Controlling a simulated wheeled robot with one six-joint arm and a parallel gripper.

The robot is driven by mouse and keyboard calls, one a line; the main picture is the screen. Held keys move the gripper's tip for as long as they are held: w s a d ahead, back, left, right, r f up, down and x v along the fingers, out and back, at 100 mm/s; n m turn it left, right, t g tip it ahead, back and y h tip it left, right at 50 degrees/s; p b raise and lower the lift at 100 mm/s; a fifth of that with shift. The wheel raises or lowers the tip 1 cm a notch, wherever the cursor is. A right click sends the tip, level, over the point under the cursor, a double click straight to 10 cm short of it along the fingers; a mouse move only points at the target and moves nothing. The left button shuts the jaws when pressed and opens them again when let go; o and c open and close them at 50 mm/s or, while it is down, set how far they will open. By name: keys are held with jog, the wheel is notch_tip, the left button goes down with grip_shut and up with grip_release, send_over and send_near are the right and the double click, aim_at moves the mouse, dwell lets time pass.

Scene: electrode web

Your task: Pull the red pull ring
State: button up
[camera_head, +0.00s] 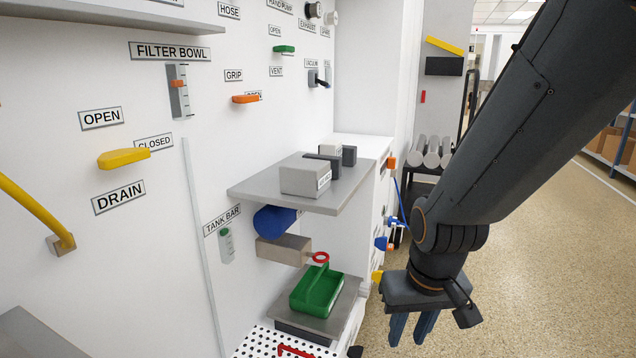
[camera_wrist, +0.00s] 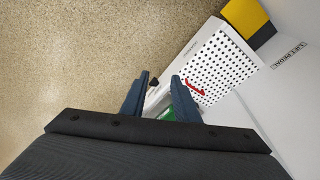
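The red pull ring (camera_head: 320,257) sits at the end of a grey-beige block (camera_head: 284,249) under the grey shelf, just above the handle of a green tray (camera_head: 318,292). My gripper (camera_head: 411,328) hangs fingers down, to the right of the ring and lower in the head view, apart from it. Its two blue fingers (camera_wrist: 161,98) show a gap with nothing between them in the wrist view. The ring is not visible in the wrist view; part of the green tray (camera_wrist: 168,115) shows behind the fingers.
A grey shelf (camera_head: 245,190) with small blocks juts out above the ring. A white perforated plate (camera_head: 256,342) bears a red item (camera_head: 292,351); the plate also shows in the wrist view (camera_wrist: 222,62). A yellow handle (camera_head: 124,158) is on the wall. Open floor (camera_head: 540,270) lies to the right.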

jog(key=s+a+r+n+g, duration=0.1)
jog(key=s+a+n, duration=0.2)
jog(key=s+a, duration=0.45)
jog(key=s+a+r+n+g, duration=0.1)
jog(key=s+a+n, duration=0.3)
jog(key=a, duration=0.6)
jog(key=d+r+m+p, duration=0.4)
jog(key=d+r+p, duration=0.6)
jog(key=r+p, duration=0.3)
jog(key=s+d+r+m+p, duration=0.1)
jog(key=d+r+m+p, duration=0.2)
jog(key=d+r+p, duration=0.7)
notch_tip(320, 180, up, 4)
jog(key=p, duration=0.6)
jog(key=shift+s+d+f+m, duration=0.15)
jog(key=shift+s+d+m, duration=0.1)
jog(key=shift+d+m, duration=0.15)
